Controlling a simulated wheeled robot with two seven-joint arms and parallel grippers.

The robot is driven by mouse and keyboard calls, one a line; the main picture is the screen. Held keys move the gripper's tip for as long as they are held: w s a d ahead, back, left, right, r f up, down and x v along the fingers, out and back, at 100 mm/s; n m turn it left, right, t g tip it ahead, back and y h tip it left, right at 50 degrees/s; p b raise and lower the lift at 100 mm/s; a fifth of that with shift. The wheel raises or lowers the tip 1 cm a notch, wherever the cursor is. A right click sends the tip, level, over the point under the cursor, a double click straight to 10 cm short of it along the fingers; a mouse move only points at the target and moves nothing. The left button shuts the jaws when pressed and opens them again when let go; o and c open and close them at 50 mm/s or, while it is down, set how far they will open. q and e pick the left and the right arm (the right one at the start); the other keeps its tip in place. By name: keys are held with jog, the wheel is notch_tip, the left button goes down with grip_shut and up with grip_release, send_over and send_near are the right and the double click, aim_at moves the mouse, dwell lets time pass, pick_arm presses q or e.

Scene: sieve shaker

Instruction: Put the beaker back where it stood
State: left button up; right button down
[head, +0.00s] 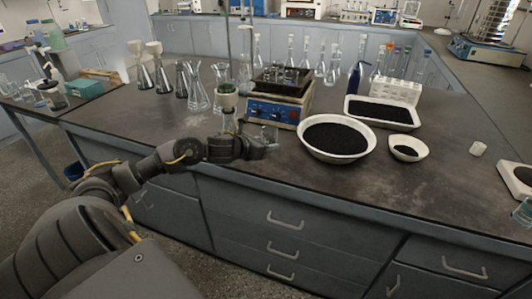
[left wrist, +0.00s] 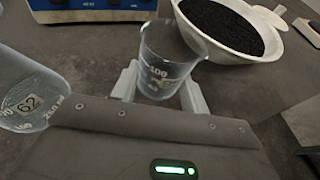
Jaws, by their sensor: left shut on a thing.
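A clear glass beaker (left wrist: 168,62) with white graduation marks is between the pale fingers of my left gripper (left wrist: 160,95) in the left wrist view. The gripper is shut on it, and the beaker looks roughly upright. In the head view my left gripper (head: 268,148) is at the front part of the bench, in front of the blue-fronted device (head: 272,110). The beaker shows only faintly there. I cannot tell whether its base touches the bench. My right gripper is in neither view.
A white bowl of black granules (head: 338,138) stands close right of the gripper. A flask marked 62 (left wrist: 32,98) is close left. A small white bowl (head: 408,148) and a tray of black granules (head: 380,111) stand further right. The front bench strip (head: 330,185) is clear.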

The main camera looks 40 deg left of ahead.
pick_arm(q)
jog(key=shift+w+f, duration=0.15)
jog(key=shift+f, duration=0.05)
notch_tip(320, 180, down, 2)
jog(key=shift+w+a+f, duration=0.1)
jog(key=shift+f, duration=0.5)
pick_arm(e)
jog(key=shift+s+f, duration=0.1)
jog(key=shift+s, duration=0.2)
pick_arm(q)
jog(key=shift+f, duration=0.1)
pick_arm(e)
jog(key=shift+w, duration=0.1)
